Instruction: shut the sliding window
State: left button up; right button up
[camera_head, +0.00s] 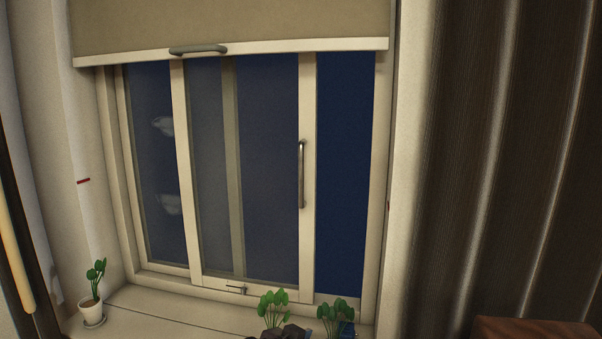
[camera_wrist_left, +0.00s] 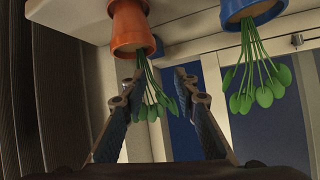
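The sliding window has a cream frame (camera_head: 382,170) and a movable sash (camera_head: 308,240) with an upright metal bar handle (camera_head: 301,175) on its right stile. The sash stands left of the right jamb, leaving an open dark blue gap (camera_head: 342,180). A small latch (camera_head: 236,289) sits on its bottom rail. My right gripper is in neither view.
Potted plants stand along the sill (camera_head: 170,312): a white pot (camera_head: 91,311) at left, an orange pot (camera_wrist_left: 132,28) and a blue pot (camera_wrist_left: 252,10) near my left gripper. A blind (camera_head: 240,22) hangs above. A dark curtain (camera_head: 490,160) covers the right side.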

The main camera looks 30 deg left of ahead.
pick_arm(q)
jog(key=w+a+r+n+t, duration=0.1)
jog(key=w+a+r+t, duration=0.2)
jog(key=r, duration=0.6)
jog(key=w+a+r, duration=0.3)
jog(key=w+r, duration=0.2)
jog(key=r, duration=0.3)
jog(key=n+t+y, duration=0.1)
jog(key=n+t, duration=0.1)
jog(key=t, duration=0.1)
send_near(300, 174)
jog(key=w, duration=0.3)
jog(key=w+p, duration=0.1)
jog(key=w, duration=0.1)
jog(key=w+p, duration=0.1)
jog(key=w, duration=0.1)
jog(key=w+p, duration=0.1)
jog(key=w, duration=0.1)
jog(key=shift+w+a+p, duration=0.25)
jog(key=shift+w+p, duration=0.1)
jog(key=shift+w, duration=0.05)
jog(key=shift+w+m, duration=0.3)
jog(key=shift+w, duration=0.15)
jog(key=shift+f, duration=0.1)
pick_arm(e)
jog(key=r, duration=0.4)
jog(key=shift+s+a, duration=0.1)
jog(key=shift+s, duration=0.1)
pick_arm(q)
jog(key=shift+c, duration=0.7)
